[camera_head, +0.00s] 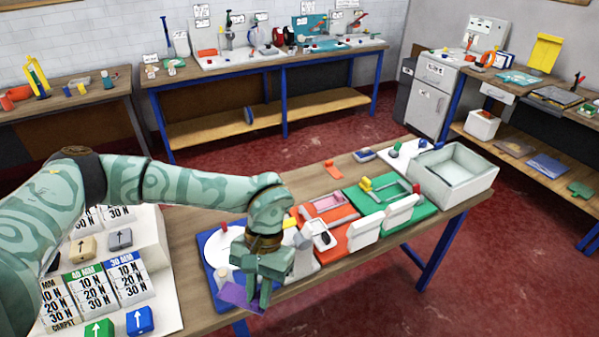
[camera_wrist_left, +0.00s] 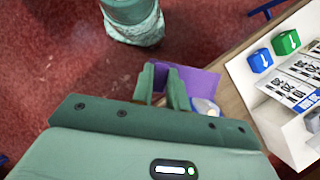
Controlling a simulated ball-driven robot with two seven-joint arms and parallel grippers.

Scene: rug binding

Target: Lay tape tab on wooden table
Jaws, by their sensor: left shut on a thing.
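My left gripper (camera_head: 257,291) is shut on a flat purple tab (camera_head: 237,297), which looks like the tape tab. It holds the tab tilted at the near edge of the wooden table (camera_head: 187,262), beside the blue-framed board. In the left wrist view the gripper's fingers (camera_wrist_left: 161,69) pinch the purple tab (camera_wrist_left: 203,80); red floor shows around it and the table edge is just to the right. I cannot tell its height above the table. My right gripper is in neither view.
A blue board with a white disc (camera_head: 212,243) stands beside the gripper. Orange (camera_head: 353,236) and green (camera_head: 415,210) fixtures and a white bin (camera_head: 480,180) line the table to the right. A white label rack (camera_head: 150,262) with blocks stands left. Bare wood shows between rack and board.

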